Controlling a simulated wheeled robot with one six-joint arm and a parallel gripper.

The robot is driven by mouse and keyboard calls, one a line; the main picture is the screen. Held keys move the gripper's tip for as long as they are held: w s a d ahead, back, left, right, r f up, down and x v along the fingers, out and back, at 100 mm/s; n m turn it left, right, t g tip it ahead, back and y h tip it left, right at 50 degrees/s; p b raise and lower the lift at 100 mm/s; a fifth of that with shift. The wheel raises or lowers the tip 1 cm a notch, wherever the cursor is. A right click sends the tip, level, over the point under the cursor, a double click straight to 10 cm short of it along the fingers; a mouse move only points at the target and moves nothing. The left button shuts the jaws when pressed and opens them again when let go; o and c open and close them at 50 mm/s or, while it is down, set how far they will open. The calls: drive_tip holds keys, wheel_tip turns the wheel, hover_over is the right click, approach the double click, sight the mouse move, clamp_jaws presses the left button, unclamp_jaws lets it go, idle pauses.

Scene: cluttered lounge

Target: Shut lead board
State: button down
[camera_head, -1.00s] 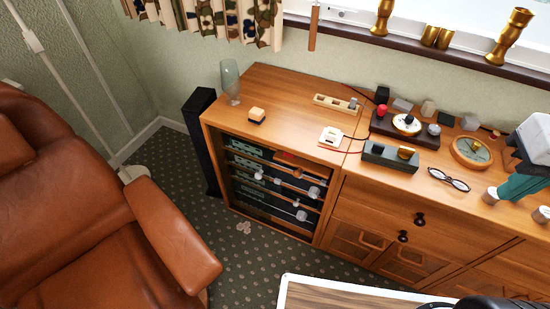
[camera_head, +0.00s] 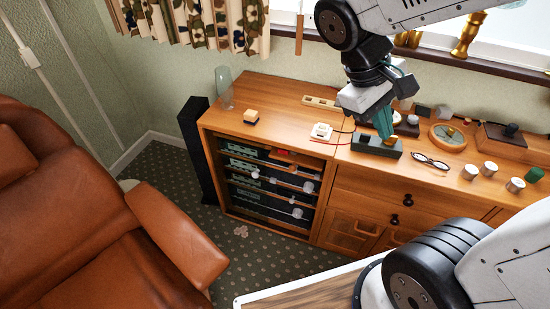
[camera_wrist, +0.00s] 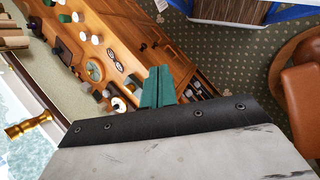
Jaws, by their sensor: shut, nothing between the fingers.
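No label marks which part is the lead board. The open-fronted rack (camera_head: 268,180) in the left end of the wooden cabinet holds several shelf boards with pale knobs; a red item (camera_head: 282,155) lies near its top. On the cabinet top, a white square block (camera_head: 321,131) has a red cord, and a dark oblong box (camera_head: 368,146) sits to its right. My gripper (camera_head: 384,124) has teal fingers, shut and empty, pointing down in front of or over the dark box; contact cannot be told. Its fingers also show in the wrist view (camera_wrist: 157,86).
Glasses (camera_head: 430,161), a round dial (camera_head: 448,137) and several small cylinders stand right of my gripper. A glass vase (camera_head: 224,88) stands at the cabinet's left end.

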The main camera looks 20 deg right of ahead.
sight(281, 151)
drive_tip(key=w+a+f+n+t+h, duration=0.25)
drive_tip(key=w+f+n+h, duration=0.3)
drive_tip(key=w+f, duration=0.3)
drive_tip(key=w+a+f+n+t+h, duration=0.25)
drive_tip(key=w+f+n+h, duration=0.35)
drive_tip(key=w, duration=0.4)
drive_tip(key=w+a+f+n+t+y, duration=0.1)
drive_tip(key=a+f+n+t+y, duration=0.1)
drive_tip(key=a+f+n+t, duration=0.45)
drive_tip(key=w+a+f+n+t+y, duration=0.1)
drive_tip(key=a+f+n+y, duration=0.15)
drive_tip(key=f, duration=0.75)
drive_tip(key=w+a+f+n+t+y, duration=0.15)
drive_tip(key=a+f+n+t, duration=0.3)
drive_tip(key=f, duration=0.45)
drive_tip(key=shift+n, duration=0.3)
drive_tip(key=x, duration=1.4)
drive_tip(key=shift+s+d+r, duration=0.15)
drive_tip(key=shift+s+d, duration=0.05)
drive_tip(key=shift+d, duration=0.15)
